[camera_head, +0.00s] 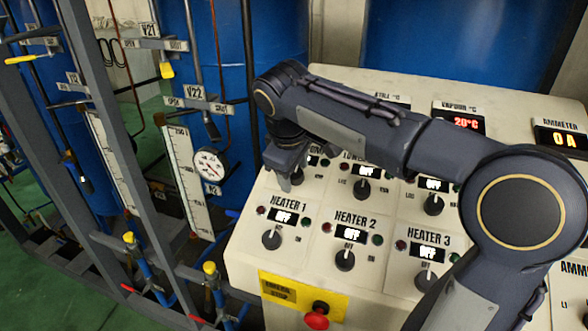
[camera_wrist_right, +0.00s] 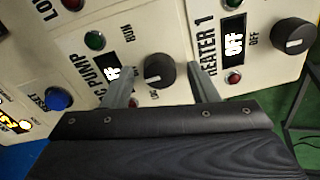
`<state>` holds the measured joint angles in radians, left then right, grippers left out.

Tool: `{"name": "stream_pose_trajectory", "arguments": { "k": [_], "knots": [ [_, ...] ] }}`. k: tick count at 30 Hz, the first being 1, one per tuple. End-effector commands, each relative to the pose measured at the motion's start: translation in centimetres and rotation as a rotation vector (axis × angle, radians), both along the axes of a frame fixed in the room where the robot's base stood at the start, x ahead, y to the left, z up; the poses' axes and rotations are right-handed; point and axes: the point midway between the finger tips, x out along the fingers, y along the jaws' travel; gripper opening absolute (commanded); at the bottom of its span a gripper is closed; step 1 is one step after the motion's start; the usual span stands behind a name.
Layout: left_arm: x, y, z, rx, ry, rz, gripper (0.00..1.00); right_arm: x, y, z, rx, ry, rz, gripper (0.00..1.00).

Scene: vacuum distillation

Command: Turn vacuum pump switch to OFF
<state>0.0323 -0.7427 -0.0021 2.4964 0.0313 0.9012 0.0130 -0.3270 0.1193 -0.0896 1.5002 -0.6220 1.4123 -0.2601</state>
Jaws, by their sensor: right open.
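The vacuum pump switch is a round black knob (camera_wrist_right: 160,71) with a pale pointer mark, on the cream control panel in the right wrist view. Its label beside it is partly hidden and ends in "C PUMP". Its small display (camera_wrist_right: 111,75) is partly covered by a finger; the letters "FF" show. My right gripper (camera_wrist_right: 156,80) is open, with one finger on each side of the knob; I cannot tell whether they touch it. In the head view my right gripper (camera_head: 287,172) reaches down to the panel's left edge and hides most of that switch.
The Heater 1 knob (camera_head: 271,240), Heater 2 knob (camera_head: 345,260) and Heater 3 knob (camera_head: 426,281) are close by on the panel. A red emergency stop (camera_head: 317,317) is at its front. A pressure gauge (camera_head: 209,163) and pipework stand at the left.

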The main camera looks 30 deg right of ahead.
Motion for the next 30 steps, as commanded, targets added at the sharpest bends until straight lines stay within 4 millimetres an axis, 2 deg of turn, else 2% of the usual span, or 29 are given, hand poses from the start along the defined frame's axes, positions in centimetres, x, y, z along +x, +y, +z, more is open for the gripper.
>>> {"name": "stream_pose_trajectory", "arguments": {
  "k": [5, 12, 17, 21, 30],
  "knots": [
    [0.0, 0.0, -0.1, 0.0, 0.0, 0.0, 0.36, -0.2, 0.2, 1.0, 0.001, -0.003, 0.0, 0.53],
    [0.0, 0.0, -0.3, 0.0, 0.0, 0.0, 0.36, -1.2, 1.2, 4.9, 0.001, -0.005, 0.002, 0.53],
    [0.0, 0.0, -0.3, 0.0, 0.0, 0.0, 0.36, -1.8, 1.7, 6.7, 0.001, -0.003, 0.001, 0.53],
    [0.0, 0.0, -0.3, 0.0, 0.0, 0.0, 0.36, -2.0, 1.8, 7.3, 0.0, -0.001, 0.0, 0.53],
    [0.0, 0.0, -0.3, 0.0, 0.0, 0.0, 0.36, -2.0, 1.8, 7.3, 0.0, 0.0, 0.0, 0.53]
  ]
}}
